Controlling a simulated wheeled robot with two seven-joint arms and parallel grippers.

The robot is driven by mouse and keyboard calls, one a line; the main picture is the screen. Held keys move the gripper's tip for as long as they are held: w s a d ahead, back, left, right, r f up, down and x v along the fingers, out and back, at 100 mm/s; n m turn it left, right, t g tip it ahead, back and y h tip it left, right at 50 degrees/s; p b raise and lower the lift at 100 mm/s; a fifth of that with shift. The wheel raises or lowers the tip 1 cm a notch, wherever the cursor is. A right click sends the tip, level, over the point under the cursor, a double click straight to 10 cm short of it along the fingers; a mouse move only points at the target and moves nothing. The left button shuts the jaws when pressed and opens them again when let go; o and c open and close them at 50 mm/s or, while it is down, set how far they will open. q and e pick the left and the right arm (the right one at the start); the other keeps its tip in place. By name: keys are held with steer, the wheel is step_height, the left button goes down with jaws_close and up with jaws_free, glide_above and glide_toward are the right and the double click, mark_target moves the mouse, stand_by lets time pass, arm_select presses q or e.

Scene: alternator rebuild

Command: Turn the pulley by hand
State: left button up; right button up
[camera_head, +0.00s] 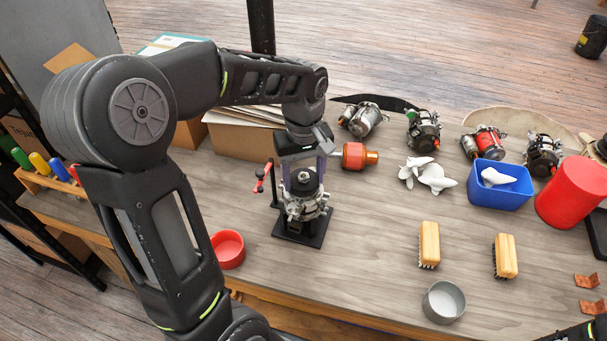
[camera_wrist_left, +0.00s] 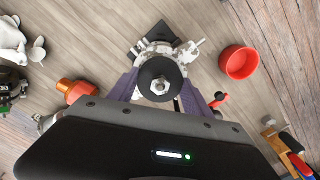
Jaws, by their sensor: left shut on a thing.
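The alternator (camera_head: 304,206) stands upright on a black stand (camera_head: 300,231) in the middle of the bench. Its dark round pulley (camera_head: 303,181) with a central nut is on top, and the pulley also shows in the left wrist view (camera_wrist_left: 160,82). My left gripper (camera_head: 302,174) comes down from above. It is shut on the pulley, with one purple finger on each side. In the left wrist view the fingers (camera_wrist_left: 158,88) flank the disc. Part of the alternator is hidden beneath the pulley. My right gripper is not clearly in view; only a dark arm part shows at bottom right.
A red handle (camera_head: 262,178) stands close left of the alternator. A red bowl (camera_head: 228,248), two brushes (camera_head: 429,244), a grey tin (camera_head: 443,302) and a blue bin (camera_head: 500,190) are on the bench. Several alternators (camera_head: 423,131) line the back.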

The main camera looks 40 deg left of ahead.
arm_select(q)
steer(key=m, duration=0.4)
steer(key=shift+r+m, duration=0.1)
steer(key=shift+m, duration=0.3)
steer(key=m+p, duration=0.1)
steer(key=m, duration=0.2)
steer(key=shift+m, duration=1.1)
steer(key=m, duration=0.2)
steer(key=shift+m, duration=0.3)
steer(key=shift+m+p, duration=0.4)
steer(key=shift+m, duration=0.8)
